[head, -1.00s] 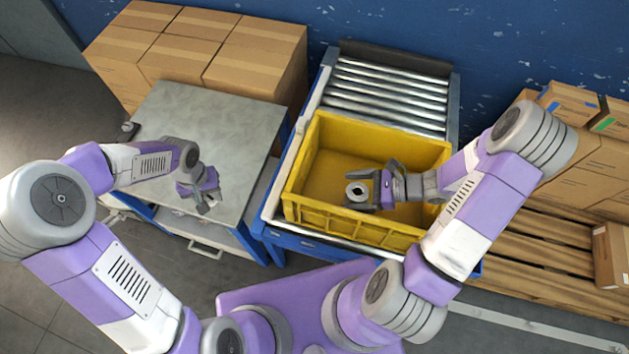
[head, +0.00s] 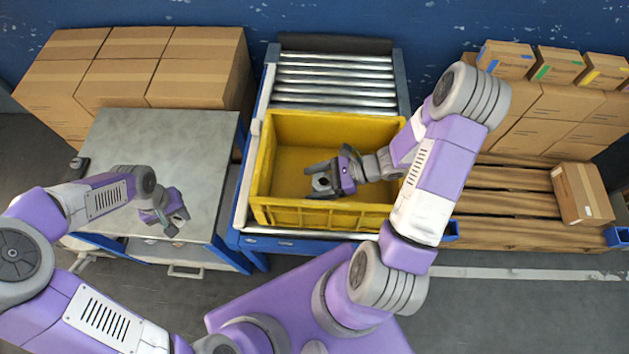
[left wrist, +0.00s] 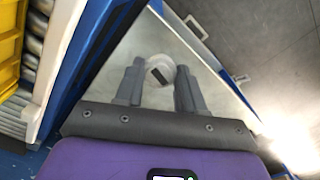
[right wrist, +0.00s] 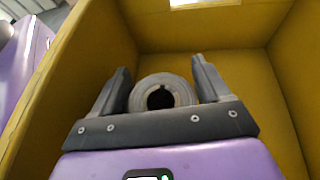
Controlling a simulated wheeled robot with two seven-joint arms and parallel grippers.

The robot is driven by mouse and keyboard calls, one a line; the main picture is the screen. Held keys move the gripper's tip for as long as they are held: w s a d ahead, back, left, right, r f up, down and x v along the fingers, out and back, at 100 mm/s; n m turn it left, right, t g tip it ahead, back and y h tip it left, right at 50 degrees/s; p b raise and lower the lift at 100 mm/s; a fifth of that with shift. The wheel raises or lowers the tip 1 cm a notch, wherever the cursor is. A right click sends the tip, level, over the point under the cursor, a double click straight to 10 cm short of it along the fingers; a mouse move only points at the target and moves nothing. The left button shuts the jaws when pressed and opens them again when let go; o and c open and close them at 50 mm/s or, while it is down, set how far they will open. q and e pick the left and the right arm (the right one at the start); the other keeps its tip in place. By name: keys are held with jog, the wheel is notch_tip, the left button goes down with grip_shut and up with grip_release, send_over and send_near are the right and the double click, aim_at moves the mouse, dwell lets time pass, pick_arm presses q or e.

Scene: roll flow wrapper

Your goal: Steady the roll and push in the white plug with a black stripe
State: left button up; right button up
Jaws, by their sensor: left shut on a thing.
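The grey roll (head: 322,184) sits inside the yellow crate (head: 325,216). In the right wrist view the roll (right wrist: 180,90) shows a dark round bore with a small notch. My right gripper (head: 312,182) has its fingers spread on either side of the roll. A gap shows at the left finger; contact at the right one is unclear. My left gripper (head: 178,225) is over the front right corner of the metal table. It is shut on the white plug (left wrist: 154,64), whose black stripe shows between the fingertips. The plug is hard to make out in the head view.
The crate stands on a roller conveyor (head: 335,85), its walls around my right gripper. The metal table (head: 165,145) left of it has a clear top. Stacked cartons (head: 150,75) stand behind the table. Pallets (head: 500,200) and more cartons are on the right.

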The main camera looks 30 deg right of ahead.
jog(key=o, duration=0.4)
jog(key=shift+c, duration=0.2)
pick_arm(q)
notch_tip(320, 180, up, 3)
jog(key=p, duration=0.3)
jog(key=shift+r, duration=0.2)
pick_arm(e)
jog(key=v, duration=1.2)
jog(key=shift+r, duration=0.1)
